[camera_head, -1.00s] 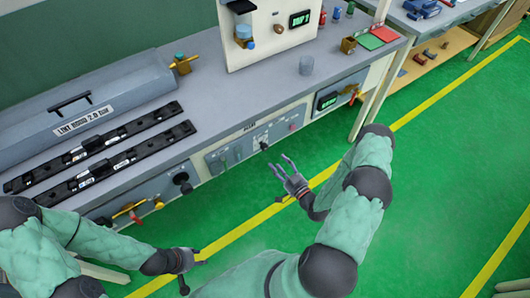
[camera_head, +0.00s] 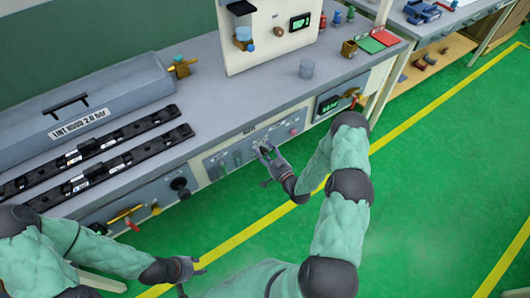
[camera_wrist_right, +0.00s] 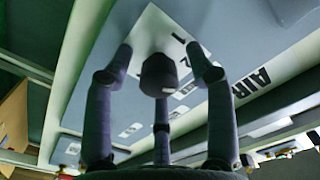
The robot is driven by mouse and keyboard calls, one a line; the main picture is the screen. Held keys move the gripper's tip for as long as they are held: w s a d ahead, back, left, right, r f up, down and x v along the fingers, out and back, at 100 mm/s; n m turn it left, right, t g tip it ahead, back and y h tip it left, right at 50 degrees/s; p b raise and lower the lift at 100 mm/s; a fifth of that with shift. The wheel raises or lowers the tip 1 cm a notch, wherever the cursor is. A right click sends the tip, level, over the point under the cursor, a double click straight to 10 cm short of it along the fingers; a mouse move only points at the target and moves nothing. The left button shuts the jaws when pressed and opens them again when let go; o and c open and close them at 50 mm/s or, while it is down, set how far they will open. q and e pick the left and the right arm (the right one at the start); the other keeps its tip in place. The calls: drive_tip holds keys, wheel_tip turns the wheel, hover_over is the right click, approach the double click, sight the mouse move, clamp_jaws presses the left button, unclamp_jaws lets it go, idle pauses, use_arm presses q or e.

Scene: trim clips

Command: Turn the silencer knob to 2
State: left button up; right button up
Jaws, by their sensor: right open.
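The knob (camera_wrist_right: 157,72) is dark and rounded in the right wrist view, in front of a grey panel with a pale plate marked 1 and 2. My right gripper (camera_wrist_right: 160,68) is open, with a finger on either side of the knob and a third below it. Whether any finger touches the knob is unclear. In the head view my right gripper (camera_head: 266,151) is at the middle front panel and mostly hides the knob. Where the knob points cannot be read. My left gripper (camera_head: 201,265) is low at the left, away from the bench; its fingers are too small to judge.
The grey panel (camera_head: 222,160) has other controls beside the knob. Another black knob (camera_head: 180,184) and a yellow handle (camera_head: 126,213) sit on the left panel. A display (camera_head: 329,104) is to the right. The green floor in front is free.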

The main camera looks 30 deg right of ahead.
clamp_jaws()
drive_tip(key=shift+r+n, duration=0.15)
drive_tip(key=shift+n, duration=0.35)
unclamp_jaws()
drive_tip(key=shift+s, duration=0.15)
drive_tip(key=shift+s, duration=0.3)
drive_tip(key=s+d, duration=0.1)
drive_tip(key=s, duration=1)
